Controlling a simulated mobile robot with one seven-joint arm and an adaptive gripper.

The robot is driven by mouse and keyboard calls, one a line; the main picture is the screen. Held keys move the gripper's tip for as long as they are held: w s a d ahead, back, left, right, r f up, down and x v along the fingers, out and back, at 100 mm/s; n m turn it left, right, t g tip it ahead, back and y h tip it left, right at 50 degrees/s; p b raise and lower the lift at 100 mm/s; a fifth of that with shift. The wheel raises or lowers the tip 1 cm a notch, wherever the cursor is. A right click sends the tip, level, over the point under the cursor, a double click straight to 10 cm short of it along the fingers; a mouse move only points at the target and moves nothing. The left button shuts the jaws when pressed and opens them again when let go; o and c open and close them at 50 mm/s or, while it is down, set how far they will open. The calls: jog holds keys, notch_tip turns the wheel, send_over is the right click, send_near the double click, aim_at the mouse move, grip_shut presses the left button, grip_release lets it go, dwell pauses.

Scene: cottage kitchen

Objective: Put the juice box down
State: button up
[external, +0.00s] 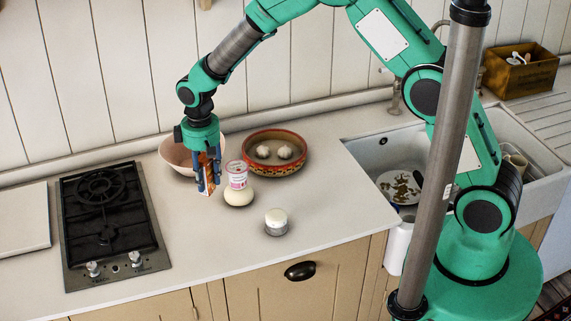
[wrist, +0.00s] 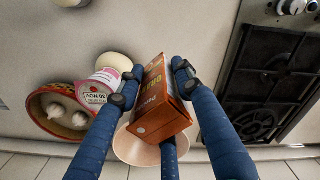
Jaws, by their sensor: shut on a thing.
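The juice box (wrist: 162,112) is an orange and brown carton with pale lettering. It is between the fingers of my gripper (wrist: 150,85) in the wrist view, and the gripper is shut on it. In the external view my gripper (external: 208,177) points down over the counter beside the stove, and the juice box (external: 206,186) shows as an orange and white strip between the dark fingers. Its lower end is at or close to the counter; I cannot tell whether it touches.
A pink-white bowl (external: 174,152) stands behind the gripper. A pink-labelled tub (external: 237,173), a pale round item (external: 238,196) and a red-rimmed bowl (external: 299,150) with garlic are to the right. A small white-topped jar (external: 276,219) stands in front. The stove (external: 105,215) is left.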

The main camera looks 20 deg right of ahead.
aim_at(208, 189)
notch_tip(208, 189, down, 5)
jog(key=shift+r, duration=0.1)
jog(key=shift+w, duration=0.1)
dwell(0.4)
jog(key=w+a, duration=0.3)
jog(key=w, duration=0.1)
jog(key=w+a+f+p, duration=0.1)
jog(key=w+a, duration=0.2)
jog(key=w, duration=0.1)
jog(key=w+a, duration=0.4)
jog(key=shift+w+f+p, duration=0.15)
jog(key=shift+f+p, duration=0.1)
jog(key=shift+p, duration=0.1)
jog(key=shift+f, duration=0.1)
jog(key=shift+f+p, duration=0.3)
jog(key=shift+f, duration=1.4)
jog(key=shift+f, duration=0.15)
